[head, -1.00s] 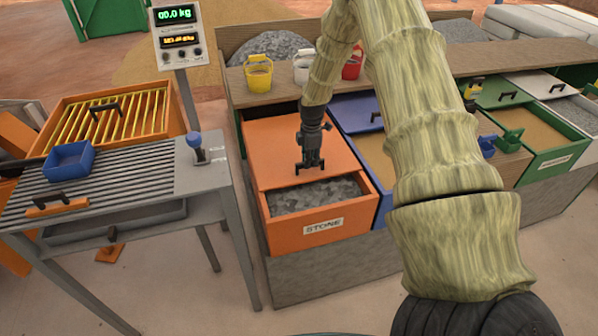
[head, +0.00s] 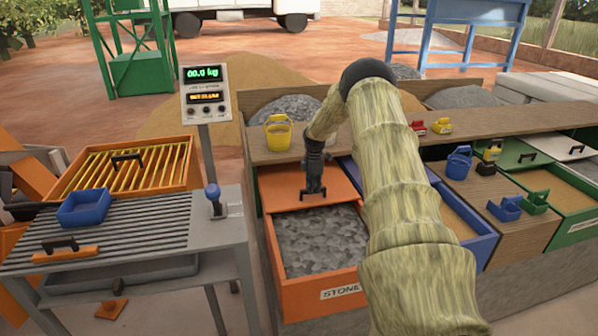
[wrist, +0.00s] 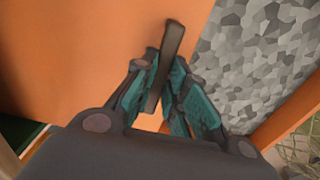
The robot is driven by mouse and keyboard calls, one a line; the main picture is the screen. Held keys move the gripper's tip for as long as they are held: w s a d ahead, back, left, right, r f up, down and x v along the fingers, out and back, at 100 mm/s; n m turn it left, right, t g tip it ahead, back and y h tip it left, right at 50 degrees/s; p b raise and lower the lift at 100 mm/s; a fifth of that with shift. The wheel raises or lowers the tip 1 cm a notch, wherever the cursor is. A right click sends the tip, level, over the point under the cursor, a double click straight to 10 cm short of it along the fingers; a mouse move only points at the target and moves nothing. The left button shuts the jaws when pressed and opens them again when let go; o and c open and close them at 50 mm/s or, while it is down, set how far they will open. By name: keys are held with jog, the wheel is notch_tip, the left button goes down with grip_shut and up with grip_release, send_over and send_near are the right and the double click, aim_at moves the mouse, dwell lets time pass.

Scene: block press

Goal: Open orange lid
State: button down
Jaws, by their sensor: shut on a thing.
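The orange lid (head: 285,187) lies over the back part of an orange bin (head: 318,294) labelled STONE. The front part of the bin is uncovered and shows grey stone (head: 322,240). My gripper (head: 314,194) is at the lid's front edge, on its black handle (head: 305,198). In the wrist view my gripper (wrist: 166,98) has its fingers on both sides of the dark handle (wrist: 166,65), shut on it. The orange lid (wrist: 80,45) fills the left of that view and the stone (wrist: 262,55) the right. My arm hides the bin's right side in the head view.
A yellow bucket (head: 278,133) stands on the wooden shelf (head: 440,134) behind the bins. A blue bin (head: 478,244) is to the right, partly behind my arm. A grey slatted table (head: 120,235) with a blue tray (head: 84,207) and a scale display (head: 205,92) are at left.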

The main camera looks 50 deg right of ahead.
jog(key=shift+w+d, duration=0.25)
jog(key=shift+w, duration=0.05)
jog(key=c, duration=1.4)
grip_release()
jog(key=shift+c, duration=0.2)
notch_tip(320, 180, up, 12)
